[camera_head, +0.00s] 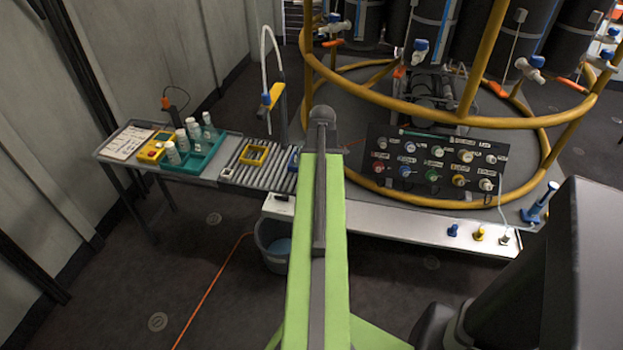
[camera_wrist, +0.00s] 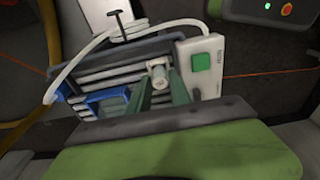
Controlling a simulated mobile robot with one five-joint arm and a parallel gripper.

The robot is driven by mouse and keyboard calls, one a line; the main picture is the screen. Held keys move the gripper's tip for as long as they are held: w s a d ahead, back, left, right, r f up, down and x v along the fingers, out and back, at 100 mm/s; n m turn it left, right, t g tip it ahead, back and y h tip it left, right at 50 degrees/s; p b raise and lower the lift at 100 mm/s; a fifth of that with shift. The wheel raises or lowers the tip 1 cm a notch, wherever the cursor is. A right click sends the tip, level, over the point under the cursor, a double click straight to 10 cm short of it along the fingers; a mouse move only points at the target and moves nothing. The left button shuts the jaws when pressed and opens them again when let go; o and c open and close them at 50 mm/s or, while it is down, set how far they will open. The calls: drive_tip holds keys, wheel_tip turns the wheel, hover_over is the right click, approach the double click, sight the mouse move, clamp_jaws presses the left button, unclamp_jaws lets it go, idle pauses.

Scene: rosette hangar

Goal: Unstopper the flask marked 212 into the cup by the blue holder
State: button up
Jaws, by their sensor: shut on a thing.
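My gripper (camera_wrist: 160,86) shows in the wrist view with its two green fingers shut on a small whitish cylindrical piece (camera_wrist: 158,73). I cannot tell whether it is a stopper or the top of a flask, and no mark is readable. It is over the slatted rack, right of the blue holder (camera_wrist: 107,101). In the head view the blue holder (camera_head: 294,160) shows beside my green arm, which hides my gripper. Several white flasks (camera_head: 182,139) stand in a teal tray (camera_head: 213,151) at the left; their numbers are too small to read. I cannot make out the cup.
The slatted rack (camera_head: 238,174) also bears a yellow holder (camera_head: 254,155). A white box with a green button (camera_wrist: 201,62) is right of my gripper. A bucket (camera_head: 272,254) stands below the rack. A valve panel (camera_head: 437,160) and yellow rails are at the right.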

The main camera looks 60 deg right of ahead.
drive_tip(key=shift+f, duration=0.2)
drive_tip(key=o, duration=1.1)
drive_tip(key=shift+c, duration=0.2)
drive_tip(key=o, duration=0.6)
wheel_tip(320, 180, up, 6)
drive_tip(key=p, duration=0.5)
drive_tip(key=shift+r+p, duration=0.1)
drive_tip(key=shift+p, duration=0.25)
